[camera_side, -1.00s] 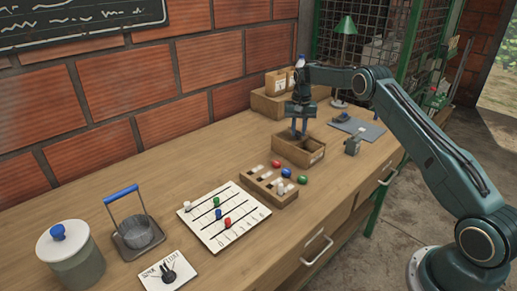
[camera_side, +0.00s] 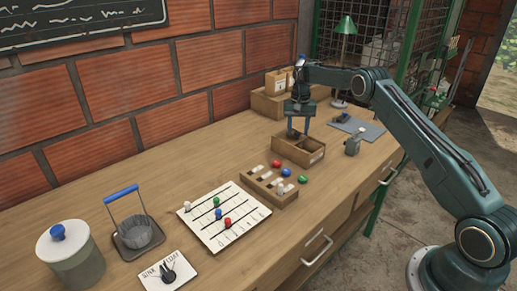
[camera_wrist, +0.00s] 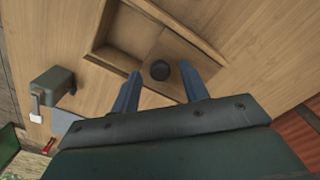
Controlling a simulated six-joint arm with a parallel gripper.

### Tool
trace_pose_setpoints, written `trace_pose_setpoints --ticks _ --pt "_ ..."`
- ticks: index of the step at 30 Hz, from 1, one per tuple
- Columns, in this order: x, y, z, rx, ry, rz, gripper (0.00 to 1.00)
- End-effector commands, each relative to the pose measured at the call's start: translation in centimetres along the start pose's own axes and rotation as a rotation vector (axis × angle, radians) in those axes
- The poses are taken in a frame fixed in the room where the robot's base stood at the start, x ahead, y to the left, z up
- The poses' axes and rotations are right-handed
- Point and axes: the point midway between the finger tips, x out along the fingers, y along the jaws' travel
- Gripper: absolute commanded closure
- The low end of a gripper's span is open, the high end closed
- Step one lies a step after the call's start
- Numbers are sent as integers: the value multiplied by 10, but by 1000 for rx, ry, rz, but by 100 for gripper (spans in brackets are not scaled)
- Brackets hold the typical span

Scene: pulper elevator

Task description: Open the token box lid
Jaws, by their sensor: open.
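The token box (camera_side: 309,160) is a wooden box on the bench, below my gripper (camera_side: 293,134). In the wrist view its rim (camera_wrist: 96,36) and part of its open inside show. A flat wooden lid (camera_wrist: 184,49) covers part of the box, with a round dark knob (camera_wrist: 160,70) on it. My gripper (camera_wrist: 161,74) is open, one blue finger on each side of the knob. Gaps show between the knob and both fingers; their height relative to it is unclear. The fingers and gripper body hide part of the lid.
A wooden slotted block (camera_side: 268,190) and red, blue and green balls (camera_side: 303,179) lie near the box. A small grey-green device (camera_side: 352,145) stands to its right.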

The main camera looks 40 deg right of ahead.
Motion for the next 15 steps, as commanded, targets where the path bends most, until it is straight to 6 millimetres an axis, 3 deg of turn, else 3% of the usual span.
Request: trace_pose_setpoints --ticks 8,15 --pt "-28 0 0 0 3 -1 55" --pt "-68 0 -1 0 5 -2 55"
